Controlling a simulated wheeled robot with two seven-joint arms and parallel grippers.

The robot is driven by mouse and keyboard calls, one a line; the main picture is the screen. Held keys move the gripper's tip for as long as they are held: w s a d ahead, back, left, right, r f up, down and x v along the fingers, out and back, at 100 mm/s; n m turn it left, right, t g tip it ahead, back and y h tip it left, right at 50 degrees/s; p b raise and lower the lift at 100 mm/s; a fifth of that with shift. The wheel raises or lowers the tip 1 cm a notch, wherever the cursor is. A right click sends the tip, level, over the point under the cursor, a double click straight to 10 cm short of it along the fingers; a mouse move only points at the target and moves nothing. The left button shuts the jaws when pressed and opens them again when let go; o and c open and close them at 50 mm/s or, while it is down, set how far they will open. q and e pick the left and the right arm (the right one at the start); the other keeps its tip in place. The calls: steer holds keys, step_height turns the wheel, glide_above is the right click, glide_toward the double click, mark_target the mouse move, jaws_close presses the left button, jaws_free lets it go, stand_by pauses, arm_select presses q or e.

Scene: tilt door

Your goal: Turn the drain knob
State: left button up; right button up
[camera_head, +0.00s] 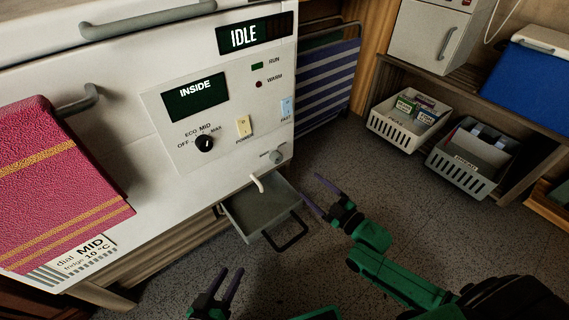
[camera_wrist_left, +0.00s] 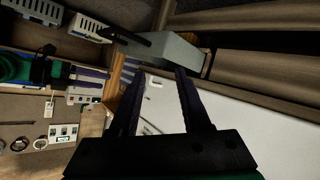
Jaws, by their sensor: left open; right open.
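The drain knob (camera_head: 277,157) is a small grey round knob at the lower right corner of the white machine front (camera_head: 130,140), with small lettering beside it. A pale spout (camera_head: 257,184) sticks out below it, over a grey drawer-like tray (camera_head: 246,212) with a black handle. My right gripper (camera_head: 312,188) is open and empty, to the right of the knob and slightly lower, apart from it. My left gripper (camera_head: 231,270) is open and empty, low in front of the machine. In the left wrist view, nothing is between the left fingers (camera_wrist_left: 159,72).
A red striped towel (camera_head: 60,185) hangs at the left of the machine. The black selector dial (camera_head: 204,144) and power switch (camera_head: 243,126) sit above left of the knob. White baskets (camera_head: 462,172) and a blue cooler (camera_head: 530,80) are at right. The floor between is clear.

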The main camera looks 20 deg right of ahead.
mark_target(279, 160)
arm_select(q)
step_height(279, 160, down, 5)
steer(key=t+b, duration=0.1)
steer(key=b, duration=0.4)
arm_select(e)
steer(key=x, duration=1.1)
steer(key=shift+w+a, duration=0.25)
steer(key=shift+a, duration=0.1)
steer(key=shift+r+x, duration=0.2)
steer(key=shift+x, duration=0.95)
arm_select(q)
steer(key=shift+t, duration=0.9)
steer(key=w+r, duration=0.3)
steer(key=shift+w+a, duration=0.1)
steer(key=shift+a, duration=0.1)
arm_select(e)
steer(key=shift+c, duration=0.3)
jaws_close()
